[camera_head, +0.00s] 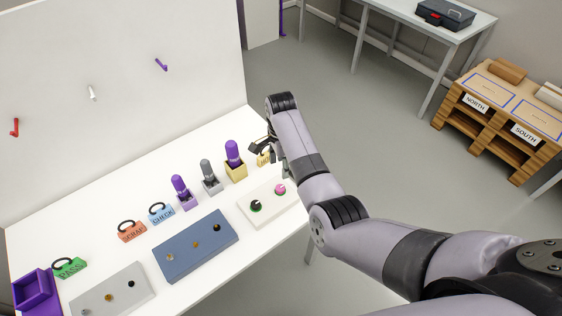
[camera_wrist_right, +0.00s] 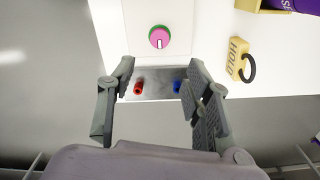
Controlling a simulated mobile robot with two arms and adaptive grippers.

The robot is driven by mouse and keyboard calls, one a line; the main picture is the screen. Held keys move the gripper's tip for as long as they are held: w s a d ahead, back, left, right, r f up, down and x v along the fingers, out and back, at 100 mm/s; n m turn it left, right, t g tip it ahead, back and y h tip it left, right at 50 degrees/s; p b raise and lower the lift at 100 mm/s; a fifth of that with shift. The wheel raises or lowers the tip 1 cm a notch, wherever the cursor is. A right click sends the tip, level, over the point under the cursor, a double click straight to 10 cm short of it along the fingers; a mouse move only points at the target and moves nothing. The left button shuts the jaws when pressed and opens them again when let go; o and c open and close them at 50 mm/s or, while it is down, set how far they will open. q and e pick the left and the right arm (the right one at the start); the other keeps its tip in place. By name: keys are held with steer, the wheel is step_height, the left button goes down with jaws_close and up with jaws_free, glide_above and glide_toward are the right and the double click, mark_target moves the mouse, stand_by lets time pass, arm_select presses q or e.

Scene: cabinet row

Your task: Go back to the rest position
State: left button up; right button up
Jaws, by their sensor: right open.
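My right arm reaches in from the right in the head view, and my right gripper (camera_head: 262,149) is above the far right end of the white table (camera_head: 215,205), partly hidden by the arm's wrist. In the right wrist view the same gripper (camera_wrist_right: 160,66) has its two fingers spread wide with nothing between them. Below it is a grey metal strip with a red peg (camera_wrist_right: 138,88) and a blue peg (camera_wrist_right: 177,87). A round pink knob with a green ring (camera_wrist_right: 159,38) lies just beyond the fingertips. My left gripper is not in view.
The table holds a pale panel with knobs (camera_head: 254,206), a blue panel (camera_head: 196,247), a grey panel (camera_head: 112,295), several handled tags, upright capsules in holders and a purple bin (camera_head: 33,287). A yellow HOLD tag (camera_wrist_right: 238,58) is near the gripper. Floor (camera_head: 310,75) behind is free.

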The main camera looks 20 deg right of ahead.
steer(key=shift+r, duration=0.4)
steer(key=shift+s+f, duration=0.1)
